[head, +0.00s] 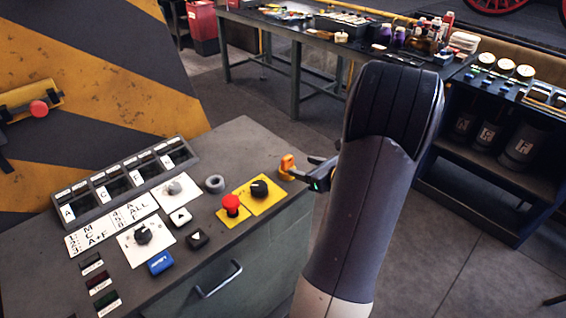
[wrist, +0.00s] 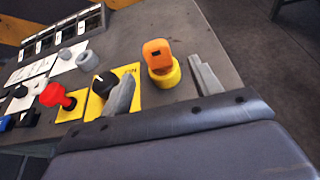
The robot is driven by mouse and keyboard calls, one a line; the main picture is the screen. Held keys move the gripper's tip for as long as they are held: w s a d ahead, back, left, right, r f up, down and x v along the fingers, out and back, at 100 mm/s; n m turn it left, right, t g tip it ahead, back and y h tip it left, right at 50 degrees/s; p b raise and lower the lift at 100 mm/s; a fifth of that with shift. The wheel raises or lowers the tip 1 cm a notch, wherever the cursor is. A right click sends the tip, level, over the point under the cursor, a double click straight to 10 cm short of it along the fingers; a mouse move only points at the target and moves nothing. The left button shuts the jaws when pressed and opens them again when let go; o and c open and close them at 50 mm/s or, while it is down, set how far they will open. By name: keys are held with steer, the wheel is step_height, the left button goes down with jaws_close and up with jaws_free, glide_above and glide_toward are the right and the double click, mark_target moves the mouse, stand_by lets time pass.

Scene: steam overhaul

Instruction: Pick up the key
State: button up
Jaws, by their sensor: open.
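The orange key (wrist: 157,52) stands upright in a round yellow base (wrist: 166,74) at the panel's right edge. In the head view the key (head: 287,164) shows just left of my gripper (head: 306,172). In the wrist view my gripper (wrist: 163,88) is open. Its left finger is over the yellow plate with the black knob, and its right finger is right of the yellow base. The key lies between and slightly beyond the fingertips, with nothing gripped. I cannot tell whether a finger touches the base.
A black knob (head: 259,189) on a yellow plate and a red mushroom button (head: 231,203) sit close left of the key. A grey ring (head: 214,184) and several buttons cover the panel. Open floor lies right of the console; a workbench (head: 262,28) stands behind.

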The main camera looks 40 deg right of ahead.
mark_target(290, 162)
steer(key=p+x, duration=0.1)
steer(key=x, duration=0.6)
steer(key=shift+w+a+p, duration=0.15)
steer(key=shift+w+p, duration=0.15)
steer(key=shift+r, duration=0.1)
steer(key=c, duration=1.1)
